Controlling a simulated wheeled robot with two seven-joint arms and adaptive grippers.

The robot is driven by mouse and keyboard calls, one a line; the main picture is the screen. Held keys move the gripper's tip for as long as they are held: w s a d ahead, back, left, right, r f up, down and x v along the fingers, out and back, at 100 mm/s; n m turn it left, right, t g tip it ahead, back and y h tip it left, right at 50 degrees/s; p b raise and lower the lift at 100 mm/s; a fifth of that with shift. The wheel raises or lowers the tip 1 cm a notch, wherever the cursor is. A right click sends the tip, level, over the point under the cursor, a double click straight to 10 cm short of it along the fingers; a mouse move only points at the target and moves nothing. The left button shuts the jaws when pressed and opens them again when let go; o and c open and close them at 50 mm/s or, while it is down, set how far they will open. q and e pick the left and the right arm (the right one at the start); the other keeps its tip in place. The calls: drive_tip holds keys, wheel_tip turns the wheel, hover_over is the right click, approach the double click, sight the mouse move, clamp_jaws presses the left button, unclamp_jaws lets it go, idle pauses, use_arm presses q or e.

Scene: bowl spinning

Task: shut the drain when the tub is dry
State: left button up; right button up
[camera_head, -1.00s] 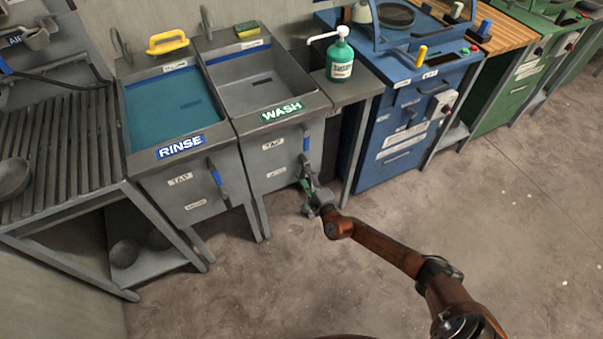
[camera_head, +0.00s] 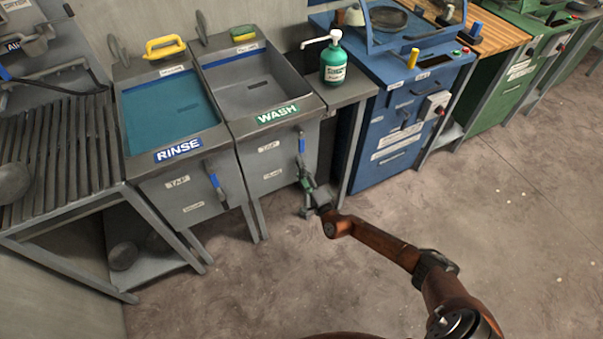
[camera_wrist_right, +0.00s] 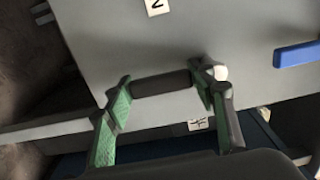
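The grey WASH tub (camera_head: 287,96) shows a bare grey floor with a dark slot and no visible water. Its front has label plates and a blue-tipped lever (camera_head: 301,146). My right gripper (camera_head: 309,188) is low at the right side of that front. In the right wrist view, its green fingers (camera_wrist_right: 158,92) are spread wide, with a dark cylindrical grip (camera_wrist_right: 160,84) spanning the gap between them. Whether they press on it is unclear. A pale round knob (camera_wrist_right: 221,73) sits by the right finger. My left gripper is out of view.
The RINSE tub (camera_head: 213,139) on the left holds teal water (camera_head: 165,112). A green soap bottle (camera_head: 334,62) stands right of the WASH tub, beside the blue cabinet (camera_head: 385,150). A slatted rack (camera_head: 60,140) is far left. The floor in front is clear.

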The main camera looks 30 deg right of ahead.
drive_tip(key=o, duration=0.4)
drive_tip(key=s, duration=1.2)
drive_tip(key=shift+a, duration=0.25)
